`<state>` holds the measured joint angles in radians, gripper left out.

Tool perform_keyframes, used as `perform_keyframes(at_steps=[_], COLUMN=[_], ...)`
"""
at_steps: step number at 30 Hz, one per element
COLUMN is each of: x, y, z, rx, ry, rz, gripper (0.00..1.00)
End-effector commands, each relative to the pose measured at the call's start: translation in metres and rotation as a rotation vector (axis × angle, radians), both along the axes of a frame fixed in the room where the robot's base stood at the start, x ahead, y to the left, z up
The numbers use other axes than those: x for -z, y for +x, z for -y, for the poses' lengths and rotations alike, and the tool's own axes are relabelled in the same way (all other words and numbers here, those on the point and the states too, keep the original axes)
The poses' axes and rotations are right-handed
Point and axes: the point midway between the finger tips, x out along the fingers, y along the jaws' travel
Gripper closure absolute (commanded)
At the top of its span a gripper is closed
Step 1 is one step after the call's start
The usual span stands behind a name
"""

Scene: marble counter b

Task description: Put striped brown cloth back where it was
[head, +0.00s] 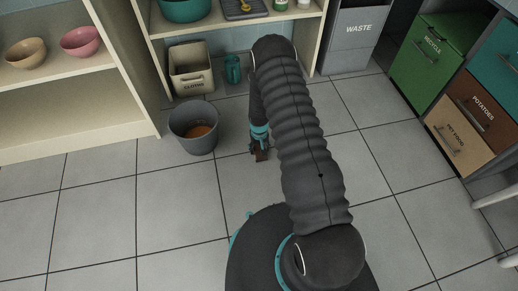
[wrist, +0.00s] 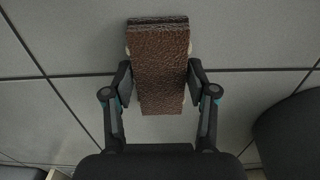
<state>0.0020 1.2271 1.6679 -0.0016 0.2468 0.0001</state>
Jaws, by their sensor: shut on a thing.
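The striped brown cloth (wrist: 160,68) is a folded brown block with layered edges at its far end. It sits between the two fingers of my gripper (wrist: 159,82), which is shut on it. In the head view my gripper (head: 259,148) hangs low over the floor tiles, right of the grey bucket, with a small brown part of the cloth (head: 261,156) showing at its tip. A beige bin (head: 193,84) with a label that seems to read "CLOTHS" stands on the floor under the shelf, behind the bucket. The height of the cloth above the floor is hard to tell.
The grey bucket (head: 183,137) holds something orange-brown. A teal cup (head: 233,69) stands right of the beige bin. A grey waste bin (head: 349,45) and a green recycle drawer (head: 424,65) stand at the right. Floor tiles (head: 180,200) in front are clear.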

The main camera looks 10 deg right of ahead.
Motion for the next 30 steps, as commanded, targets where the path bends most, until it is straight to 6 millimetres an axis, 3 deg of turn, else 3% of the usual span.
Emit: perform_keyframes(at_steps=[11,12,15,25,30], x=[0.005,0.004,0.003,0.002,-0.012], y=[0.0,0.0,0.0,0.0,0.001], z=[0.0,0.0,0.0,0.0,0.0], rx=[0.0,0.0,0.0,0.0,0.0], ry=[0.0,0.0,0.0,0.0,0.0], rz=[0.001,0.001,0.001,0.001,0.003], gripper=[0.81,0.38,0.18,0.18,0.18])
